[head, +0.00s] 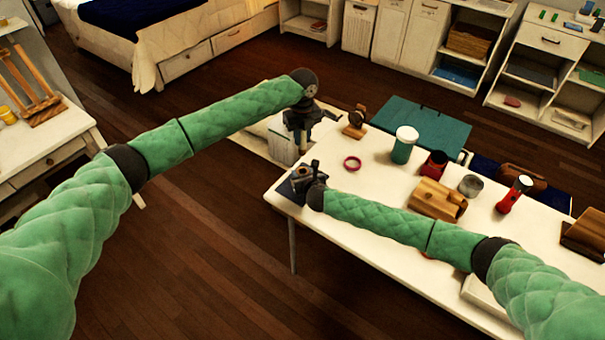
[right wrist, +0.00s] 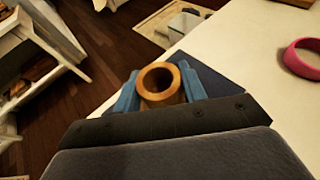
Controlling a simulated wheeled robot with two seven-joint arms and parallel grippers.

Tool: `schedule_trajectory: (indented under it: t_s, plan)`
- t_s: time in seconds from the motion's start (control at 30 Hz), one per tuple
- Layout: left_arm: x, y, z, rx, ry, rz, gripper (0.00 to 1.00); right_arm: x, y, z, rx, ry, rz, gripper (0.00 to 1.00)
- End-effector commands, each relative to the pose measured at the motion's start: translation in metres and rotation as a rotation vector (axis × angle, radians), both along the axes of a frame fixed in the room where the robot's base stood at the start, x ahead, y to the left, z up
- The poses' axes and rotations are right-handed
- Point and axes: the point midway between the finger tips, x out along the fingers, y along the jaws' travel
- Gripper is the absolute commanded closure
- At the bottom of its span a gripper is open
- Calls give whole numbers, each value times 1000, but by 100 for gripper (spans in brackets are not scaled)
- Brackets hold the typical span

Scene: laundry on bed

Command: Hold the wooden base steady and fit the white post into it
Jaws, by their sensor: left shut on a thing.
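The wooden base (right wrist: 160,84) shows in the right wrist view as a round upright tube with an open, empty top. It stands at the near left corner of the white table, on or beside a dark blue mat (right wrist: 205,75). My right gripper (head: 305,178) is low over that corner; its blue fingers (right wrist: 160,94) are on both sides of the tube and look close against it. My left gripper (head: 302,122) points down beyond the table's far left edge, above and apart from the base. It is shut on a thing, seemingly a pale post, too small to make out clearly.
On the white table (head: 380,180) stand a pink ring (head: 352,163), a green jar with white lid (head: 404,145), a red mug (head: 433,164), a wooden block (head: 437,200), a grey tin (head: 470,186) and a red torch (head: 514,194). The floor left of the table is clear.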

Motion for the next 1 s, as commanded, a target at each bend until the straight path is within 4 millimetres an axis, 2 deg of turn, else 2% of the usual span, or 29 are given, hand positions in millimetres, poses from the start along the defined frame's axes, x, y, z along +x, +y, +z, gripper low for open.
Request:
schedule_trajectory:
  t_s: [0.53, 0.63, 0.77, 1.0]
  plan:
    - [0, 0, 0, 0, 0, 0, 99, 0, 0, 0, 0, 0, 0, 83]
    - [-2, 1, -7, 10, 6, -3, 99, 0, 0, 0, 0, 0, 0, 83]
    - [-2, 1, -11, 11, 6, -98, 99, 0, 0, 0, 0, 0, 0, 83]
    - [-1, 1, -17, 6, 4, -394, 99, 0, 0, 0, 0, 0, 0, 83]
